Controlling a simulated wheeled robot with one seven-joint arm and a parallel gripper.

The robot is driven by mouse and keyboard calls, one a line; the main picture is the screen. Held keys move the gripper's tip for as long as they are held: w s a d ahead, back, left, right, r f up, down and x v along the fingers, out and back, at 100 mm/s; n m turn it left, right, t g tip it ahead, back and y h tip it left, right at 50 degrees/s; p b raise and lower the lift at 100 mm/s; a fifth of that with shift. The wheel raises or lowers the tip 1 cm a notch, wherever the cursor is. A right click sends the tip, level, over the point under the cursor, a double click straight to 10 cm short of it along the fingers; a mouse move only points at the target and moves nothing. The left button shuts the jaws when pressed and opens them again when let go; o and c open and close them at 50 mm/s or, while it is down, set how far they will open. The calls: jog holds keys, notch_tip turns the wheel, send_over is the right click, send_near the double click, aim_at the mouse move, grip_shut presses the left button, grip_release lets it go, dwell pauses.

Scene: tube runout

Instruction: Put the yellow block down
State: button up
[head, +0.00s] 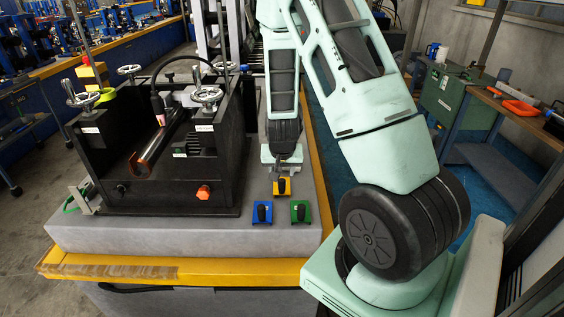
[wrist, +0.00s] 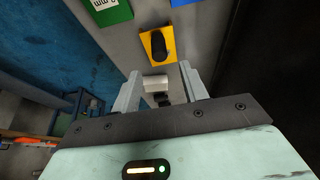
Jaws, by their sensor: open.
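The yellow block (head: 282,187), a small flat piece with a black knob on top, rests on the grey slab (head: 190,236). In the wrist view the yellow block (wrist: 146,41) lies just beyond my fingertips, with its black knob facing up. My gripper (head: 281,166) is just behind the block in the head view. In the wrist view my gripper (wrist: 159,70) has its two fingers apart, and the block is not between them. A small pale piece (wrist: 155,84) shows between the fingers; I cannot tell what it is.
A blue block (head: 262,213) and a green block (head: 300,211) sit in front of the yellow one. A black rig with handwheels (head: 190,165) stands close on the left. The slab's yellow edge (head: 190,269) runs along the front. A workbench (head: 500,100) stands at the right.

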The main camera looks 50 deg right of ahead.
jog(key=v, duration=0.6)
jog(key=a+r+n+y, duration=0.2)
jog(key=a+r+n, duration=0.1)
jog(key=a, duration=0.8)
jog(key=a+r+n+y, duration=0.2)
jog(key=a+n, duration=0.2)
jog(key=a, duration=0.7)
jog(key=s+a+r+n+g, duration=0.1)
jog(key=s+a+r+n, duration=0.2)
jog(key=s+a+n, duration=0.2)
jog(key=s+a+r+n+g, duration=0.2)
jog(key=s+a+r+n, duration=0.2)
jog(key=s+a, duration=0.6)
jog(key=s+n, duration=0.1)
jog(key=s, duration=0.2)
jog(key=shift+s+a+n, duration=0.2)
jog(key=shift+a+n, duration=0.05)
jog(key=shift+n, duration=0.05)
jog(key=shift+r, duration=0.1)
jog(key=shift+f, duration=0.3)
